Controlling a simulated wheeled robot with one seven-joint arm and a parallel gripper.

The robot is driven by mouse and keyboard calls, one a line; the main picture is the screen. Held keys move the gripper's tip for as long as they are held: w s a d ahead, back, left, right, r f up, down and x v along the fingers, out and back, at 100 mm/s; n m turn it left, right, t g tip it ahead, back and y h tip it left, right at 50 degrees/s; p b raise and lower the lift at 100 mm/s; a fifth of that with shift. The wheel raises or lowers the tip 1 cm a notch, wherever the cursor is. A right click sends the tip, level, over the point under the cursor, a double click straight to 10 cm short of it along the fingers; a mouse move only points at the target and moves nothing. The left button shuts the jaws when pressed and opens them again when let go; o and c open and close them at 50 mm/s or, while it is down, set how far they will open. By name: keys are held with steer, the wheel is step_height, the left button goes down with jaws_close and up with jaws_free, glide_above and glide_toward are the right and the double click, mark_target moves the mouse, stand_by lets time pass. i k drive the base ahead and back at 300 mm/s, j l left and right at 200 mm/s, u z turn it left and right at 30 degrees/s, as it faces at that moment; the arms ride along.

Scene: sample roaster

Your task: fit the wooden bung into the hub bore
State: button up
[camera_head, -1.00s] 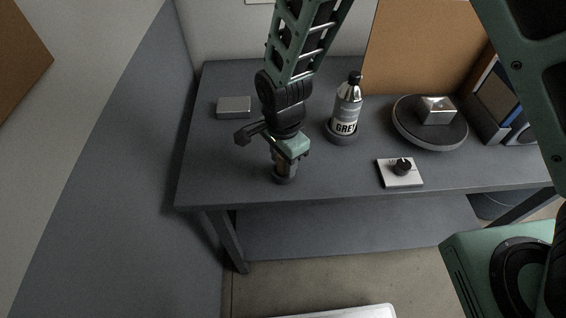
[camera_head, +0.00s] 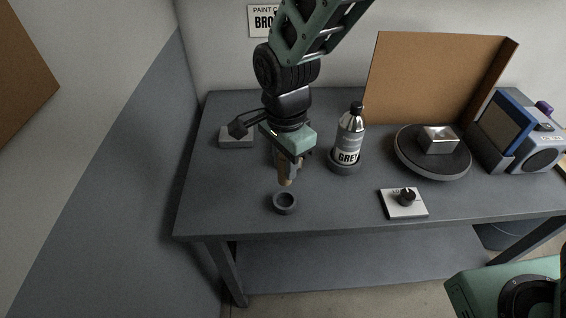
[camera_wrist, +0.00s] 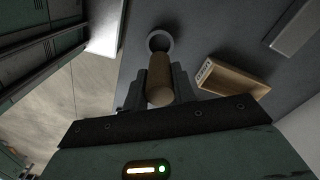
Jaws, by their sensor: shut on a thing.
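My gripper (camera_head: 289,163) is shut on the wooden bung (camera_head: 285,174), a tan cylinder that hangs down above the grey table. The wrist view shows the bung (camera_wrist: 159,80) between the two dark fingers. A small dark ring (camera_head: 285,210) with an open round hole stands on the table below and in front of the bung. In the wrist view this ring (camera_wrist: 171,38) lies just beyond the bung's end, and the bung is apart from it. I cannot tell from the frames whether this ring is the hub; no other bore shows clearly.
A bottle labelled GREY (camera_head: 348,150) stands close right of my gripper. Further right are a dial plate (camera_head: 404,205), a round turntable (camera_head: 413,168) with a metal block, and a radio (camera_head: 538,150). A grey block (camera_head: 233,141) lies left. A wooden tray (camera_wrist: 232,83) shows in the wrist view.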

mark_target(433, 140)
steer(key=k, duration=1)
